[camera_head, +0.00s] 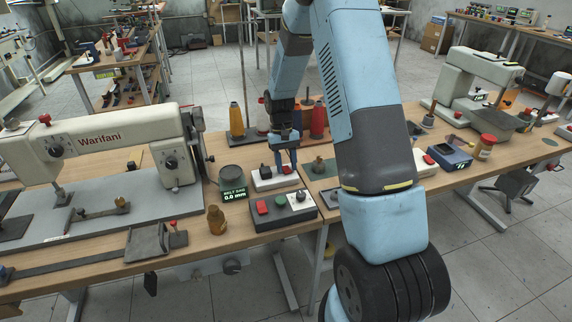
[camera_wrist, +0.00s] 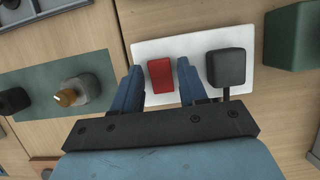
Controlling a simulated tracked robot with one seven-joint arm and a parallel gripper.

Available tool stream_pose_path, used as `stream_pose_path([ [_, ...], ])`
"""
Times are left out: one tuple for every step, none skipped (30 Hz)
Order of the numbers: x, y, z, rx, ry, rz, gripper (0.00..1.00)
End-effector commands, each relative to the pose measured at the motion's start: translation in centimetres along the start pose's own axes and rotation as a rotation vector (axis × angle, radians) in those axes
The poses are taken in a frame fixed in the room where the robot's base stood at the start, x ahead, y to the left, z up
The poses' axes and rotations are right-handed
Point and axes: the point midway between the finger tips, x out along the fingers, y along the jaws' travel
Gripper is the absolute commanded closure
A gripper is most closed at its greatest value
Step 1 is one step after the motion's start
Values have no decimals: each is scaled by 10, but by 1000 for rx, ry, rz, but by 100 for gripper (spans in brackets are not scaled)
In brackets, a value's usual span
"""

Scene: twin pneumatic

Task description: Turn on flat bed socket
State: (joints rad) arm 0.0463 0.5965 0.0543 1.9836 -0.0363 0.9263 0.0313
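A white socket plate (camera_head: 272,184) lies on the table beside the flat bed sewing machine (camera_head: 100,145). It carries a red rocker switch (camera_head: 286,169) and a black plug (camera_head: 265,171). In the wrist view the plate (camera_wrist: 190,46), the red switch (camera_wrist: 161,76) and the plug (camera_wrist: 226,68) are close below my gripper. My gripper (camera_head: 286,160) points down over the switch end of the plate. In the wrist view its two blue fingers (camera_wrist: 159,76) are apart, one on each side of the switch, with small gaps showing. Contact with the plate cannot be told.
A control box (camera_head: 284,209) with a red button and knob stands in front of the plate. A green display unit (camera_head: 233,184) reading "BELT SAG 0.0 mm" is to its left. Thread cones (camera_head: 237,121) stand behind. A second sewing machine (camera_head: 470,80) is at right.

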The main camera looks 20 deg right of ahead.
Motion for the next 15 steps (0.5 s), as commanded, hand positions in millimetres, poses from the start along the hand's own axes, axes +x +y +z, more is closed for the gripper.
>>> stream_pose_path([
  [0, 0, 0, 0, 0, 0, 52],
  [0, 0, 0, 0, 0, 0, 50],
  [0, 0, 0, 0, 0, 0, 47],
  [0, 0, 0, 0, 0, 0, 47],
  [0, 0, 0, 0, 0, 0, 47],
  [0, 0, 0, 0, 0, 0, 47],
  [0, 0, 0, 0, 0, 0, 47],
  [0, 0, 0, 0, 0, 0, 47],
  [0, 0, 0, 0, 0, 0, 47],
  [0, 0, 0, 0, 0, 0, 47],
  [-1, 0, 0, 0, 0, 0, 47],
  [-3, 0, 0, 0, 1, 0, 47],
  [-5, 0, 0, 0, 2, 0, 47],
  [-8, 0, 0, 0, 2, 0, 47],
  [-12, 0, 0, 0, 2, 0, 47],
])
